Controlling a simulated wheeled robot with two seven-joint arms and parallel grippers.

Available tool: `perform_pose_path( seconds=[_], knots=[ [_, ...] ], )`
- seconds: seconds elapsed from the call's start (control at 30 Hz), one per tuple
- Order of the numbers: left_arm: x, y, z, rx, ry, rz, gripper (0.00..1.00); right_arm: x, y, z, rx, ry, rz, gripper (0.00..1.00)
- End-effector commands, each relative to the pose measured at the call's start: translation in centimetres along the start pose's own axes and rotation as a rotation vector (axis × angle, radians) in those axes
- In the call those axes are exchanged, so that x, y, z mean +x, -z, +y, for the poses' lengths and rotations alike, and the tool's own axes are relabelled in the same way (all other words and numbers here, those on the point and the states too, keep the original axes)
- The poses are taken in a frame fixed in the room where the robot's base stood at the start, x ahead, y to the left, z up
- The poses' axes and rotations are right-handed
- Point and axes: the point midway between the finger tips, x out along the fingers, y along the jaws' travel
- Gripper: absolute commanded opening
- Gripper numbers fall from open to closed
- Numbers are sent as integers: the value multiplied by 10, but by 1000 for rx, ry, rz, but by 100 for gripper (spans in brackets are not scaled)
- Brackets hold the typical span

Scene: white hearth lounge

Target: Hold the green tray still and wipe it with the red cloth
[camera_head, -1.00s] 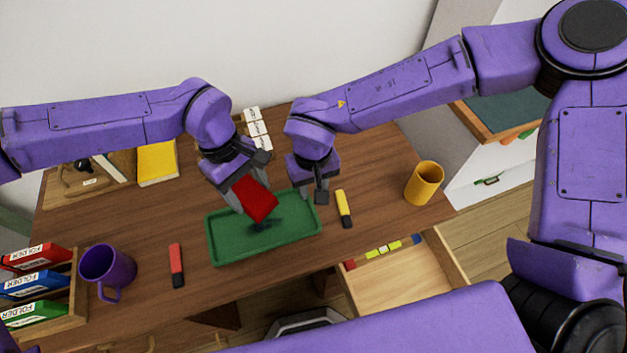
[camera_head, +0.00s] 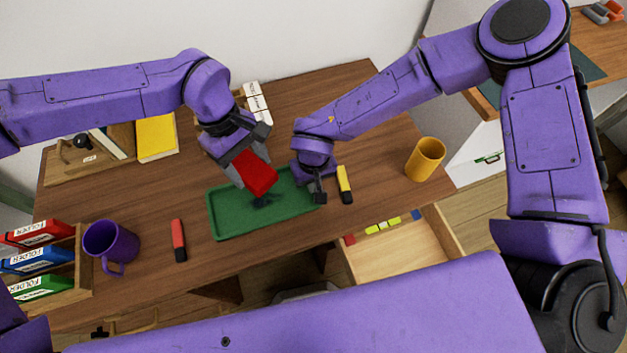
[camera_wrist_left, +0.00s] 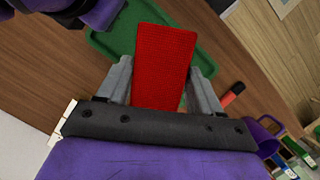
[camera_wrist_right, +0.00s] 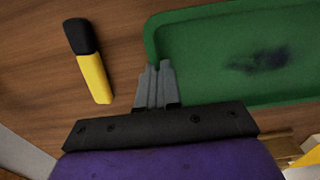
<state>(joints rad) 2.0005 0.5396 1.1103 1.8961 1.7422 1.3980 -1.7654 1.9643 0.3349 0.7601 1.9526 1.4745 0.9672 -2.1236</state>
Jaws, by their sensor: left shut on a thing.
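The green tray (camera_head: 228,228) lies flat on the wooden table, with a dark smudge (camera_wrist_right: 262,60) on its floor. My left gripper (camera_wrist_left: 160,70) is shut on the red cloth (camera_head: 256,174), a flat red piece held tilted over the tray, close above the smudge. The cloth also fills the middle of the left wrist view (camera_wrist_left: 165,55). My right gripper (camera_head: 318,196) is at the tray's right rim. In the right wrist view its fingers (camera_wrist_right: 155,70) are close together on the rim, which partly hides between them.
A yellow-and-black marker (camera_head: 344,184) lies close right of my right gripper. A yellow cup (camera_head: 425,159) is at the right. A drawer (camera_head: 395,255) is open in front.

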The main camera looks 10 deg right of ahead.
Motion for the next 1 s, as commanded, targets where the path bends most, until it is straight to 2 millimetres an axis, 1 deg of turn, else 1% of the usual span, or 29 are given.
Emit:
perform_pose_path(
  seconds=[0.17,0.33,0.4,0.47,0.57,0.8,1.0],
  knots=[
    [3,3,-3,-1,1,1,41,0,0,0,0,0,0,0],
    [31,30,-32,-2,1,1,41,0,0,0,0,0,0,0],
    [40,36,-42,-1,2,-1,41,0,0,0,0,0,0,0],
    [46,40,-47,-1,0,-3,41,0,0,0,0,0,0,0],
    [55,43,-48,0,1,-4,41,0,0,0,0,0,0,0],
    [84,51,-48,-1,1,-5,41,0,0,0,0,0,0,0],
    [100,55,-48,-1,2,-4,41,0,0,0,0,0,0,0]
  ],
)
